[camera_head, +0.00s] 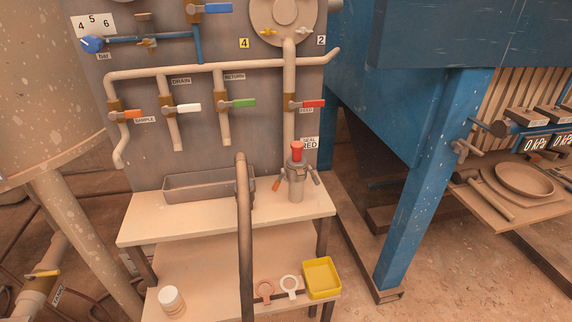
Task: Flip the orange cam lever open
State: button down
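A grey upright coupling (296,188) with a red top (297,151) stands on the right part of the upper bench shelf. A small orange cam lever (277,184) hangs at its left side and slants down and outward. A grey lever (316,178) is on its right side. I cannot tell from here whether the orange lever is fully closed. Another orange handle (132,114) is on the valve labelled SAMPLE on the panel. My gripper is not in view.
A brown hose (244,240) rises in front of the bench, left of the coupling. A grey trough (205,186) sits behind it. The lower shelf holds a yellow tray (322,278), two rings and a white jar (171,301). A blue post (430,180) stands at right.

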aim_at(274, 187)
jog(key=i, duration=0.85)
